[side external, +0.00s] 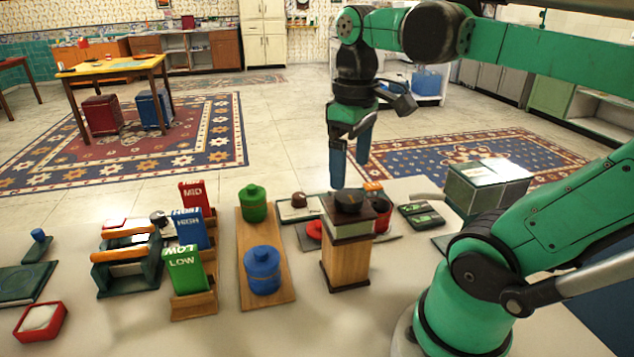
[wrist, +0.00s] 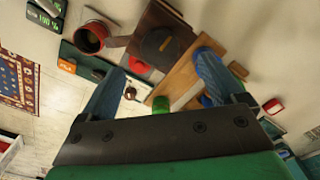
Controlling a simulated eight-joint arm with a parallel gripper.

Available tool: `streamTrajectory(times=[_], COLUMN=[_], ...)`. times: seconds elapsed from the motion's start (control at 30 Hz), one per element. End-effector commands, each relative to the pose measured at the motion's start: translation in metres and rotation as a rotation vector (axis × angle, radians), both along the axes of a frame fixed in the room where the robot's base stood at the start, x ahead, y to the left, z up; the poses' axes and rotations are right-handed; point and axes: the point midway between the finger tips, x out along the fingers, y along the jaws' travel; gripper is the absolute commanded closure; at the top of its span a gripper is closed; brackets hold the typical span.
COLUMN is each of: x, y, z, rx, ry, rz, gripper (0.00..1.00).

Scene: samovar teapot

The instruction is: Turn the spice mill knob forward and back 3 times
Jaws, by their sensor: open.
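The spice mill (side external: 346,258) is an upright wooden box with a dark top and a pale green band, standing near the right middle of the table. Its round dark knob (side external: 348,201) sits on top. In the wrist view the knob (wrist: 156,44) lies between the lines of my two fingers, beyond their tips. My gripper (side external: 351,174) points down above the mill with its blue fingers apart and empty. It also shows in the wrist view (wrist: 160,64). The fingertips look close above the knob but apart from it; the exact gap is hard to tell.
A wooden board (side external: 280,286) with a green canister (side external: 253,203) and a blue canister (side external: 262,270) stands left of the mill. A red mug (wrist: 92,38) stands close by the mill. LOW, HIGH and MID cards (side external: 186,270) stand further left. A green box (side external: 487,187) is right.

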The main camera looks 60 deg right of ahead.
Motion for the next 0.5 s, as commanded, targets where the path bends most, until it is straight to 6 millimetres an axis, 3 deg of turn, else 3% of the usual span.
streamTrajectory(times=[0.17,0.5], x=[-0.0003,-0.0003], y=[0.0001,0.0002], z=[0.01,0.009], rx=[0.0,0.0], ry=[0.0,0.001], rz=[0.0,0.0], gripper=[0.11,0.11])
